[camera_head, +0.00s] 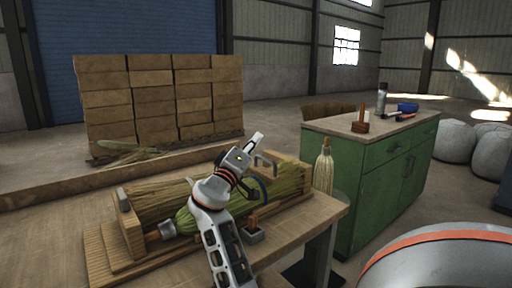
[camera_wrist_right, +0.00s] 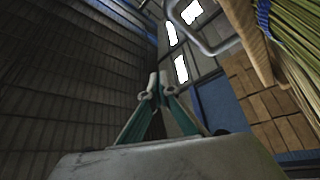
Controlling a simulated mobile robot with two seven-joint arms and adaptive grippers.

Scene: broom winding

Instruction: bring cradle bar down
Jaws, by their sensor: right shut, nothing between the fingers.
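The wooden cradle (camera_head: 130,222) on the workbench holds bundles of straw-coloured and green broom fibre (camera_head: 155,200). A bent grey metal bar (camera_head: 265,160), which looks like the cradle bar, stands raised above the bundle near its right end. It also shows in the right wrist view as a grey tube (camera_wrist_right: 205,48) at upper right. My right gripper (camera_head: 257,139) is shut and empty, pointing up just left of the bar; I see no clear contact. Its fingertips (camera_wrist_right: 158,88) are together in the wrist view. My right arm hides the middle of the bundle. My left gripper is out of view.
A green cabinet (camera_head: 370,190) with small tools on top stands to the right. An upright broom (camera_head: 324,168) stands between it and the workbench (camera_head: 300,228). Stacked brown blocks (camera_head: 160,95) are behind. The space above the bundle's left part is clear.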

